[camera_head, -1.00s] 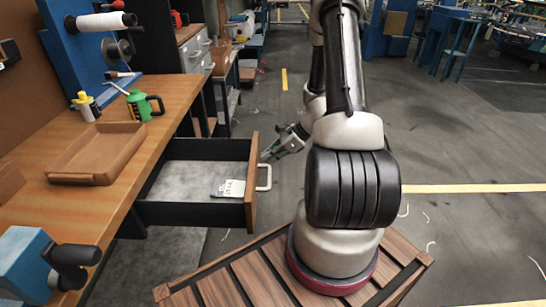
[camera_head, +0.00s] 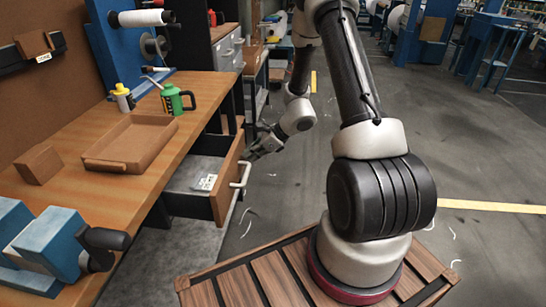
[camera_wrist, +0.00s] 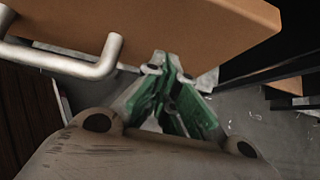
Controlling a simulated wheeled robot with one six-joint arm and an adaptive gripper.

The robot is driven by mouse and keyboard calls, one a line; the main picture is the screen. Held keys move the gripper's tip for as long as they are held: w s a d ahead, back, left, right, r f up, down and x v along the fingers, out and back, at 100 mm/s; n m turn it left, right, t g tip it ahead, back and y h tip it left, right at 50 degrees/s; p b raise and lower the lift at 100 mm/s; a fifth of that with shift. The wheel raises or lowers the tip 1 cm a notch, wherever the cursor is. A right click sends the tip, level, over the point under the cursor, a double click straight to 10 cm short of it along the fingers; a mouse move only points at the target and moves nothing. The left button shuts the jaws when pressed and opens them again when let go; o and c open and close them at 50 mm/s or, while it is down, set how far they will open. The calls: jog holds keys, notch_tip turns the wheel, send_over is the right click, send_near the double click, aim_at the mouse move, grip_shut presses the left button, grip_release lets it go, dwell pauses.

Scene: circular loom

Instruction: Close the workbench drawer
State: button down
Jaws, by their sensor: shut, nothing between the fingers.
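The workbench drawer (camera_head: 222,190) has a wooden front, dark sides and a grey floor, and it stands partly open under the bench top. Its pale bar handle (camera_head: 243,174) is on the outer face. A small white card with dark print (camera_head: 205,182) lies inside. My gripper (camera_head: 250,152) is shut and empty, at the far end of the drawer front. In the wrist view, the green-padded fingertips (camera_wrist: 172,78) are close against the wooden drawer front (camera_wrist: 215,22), beside the handle (camera_wrist: 85,65). Whether they touch it is hard to tell.
The wooden bench top (camera_head: 75,215) holds a shallow brown tray (camera_head: 105,163), a green oil can (camera_head: 174,99), a yellow-capped bottle (camera_head: 122,97) and a blue vise (camera_head: 45,240).

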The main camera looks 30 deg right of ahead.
jog(key=w+a, duration=0.2)
jog(key=a, duration=0.1)
jog(key=w+a, duration=0.3)
jog(key=a, duration=0.1)
jog(key=w+a, duration=0.2)
jog(key=a, duration=0.2)
jog(key=shift+w+a, duration=0.25)
jog(key=shift+w, duration=0.1)
jog(key=shift+w+a+r, duration=0.1)
jog(key=shift+w+a, duration=0.15)
jog(key=shift+a, duration=0.15)
